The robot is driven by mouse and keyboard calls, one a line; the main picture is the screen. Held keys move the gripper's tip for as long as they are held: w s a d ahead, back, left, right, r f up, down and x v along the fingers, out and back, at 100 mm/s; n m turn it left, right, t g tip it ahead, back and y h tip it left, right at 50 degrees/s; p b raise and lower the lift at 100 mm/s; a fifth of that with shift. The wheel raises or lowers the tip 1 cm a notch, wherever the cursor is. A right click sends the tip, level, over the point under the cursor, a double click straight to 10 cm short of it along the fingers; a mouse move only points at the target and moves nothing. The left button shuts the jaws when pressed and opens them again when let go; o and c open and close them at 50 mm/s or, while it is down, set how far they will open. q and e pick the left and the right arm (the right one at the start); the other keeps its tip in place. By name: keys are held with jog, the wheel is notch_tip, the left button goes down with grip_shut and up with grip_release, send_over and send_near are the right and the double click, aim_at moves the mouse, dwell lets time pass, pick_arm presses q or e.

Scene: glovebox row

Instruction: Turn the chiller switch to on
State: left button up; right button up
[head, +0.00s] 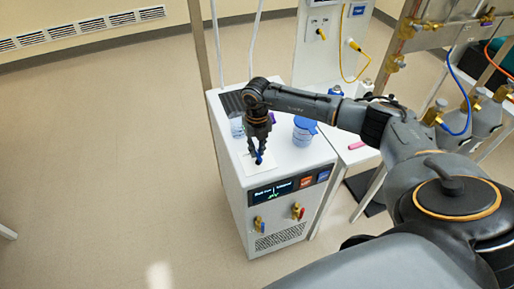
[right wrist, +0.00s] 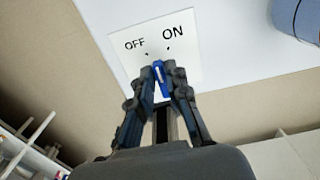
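The chiller (head: 285,215) is a white box with a dark display on its front. Its switch is a blue knob (right wrist: 161,80) on a white plate (right wrist: 183,51) marked OFF at left and ON at right. The knob's white line leans slightly toward the OFF side. My right gripper (head: 258,158) points down at the chiller's top. In the right wrist view its fingers (right wrist: 161,82) close on both sides of the knob, and hide its lower part. My left gripper is out of view.
A blue-lidded jar (head: 304,131) stands right of my right gripper on the chiller's top, and a clear container (head: 237,127) stands left. A pink item (head: 356,145) lies on the bench beside it. The floor at left is free.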

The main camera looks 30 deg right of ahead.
grip_shut()
jog(key=shift+d+m, duration=0.1)
jog(key=shift+m, duration=0.8)
jog(key=shift+s+d+m, duration=0.1)
jog(key=shift+m, duration=0.95)
jog(key=shift+s+d+m, duration=0.1)
jog(key=shift+m, duration=0.95)
jog(key=o, duration=0.6)
grip_release()
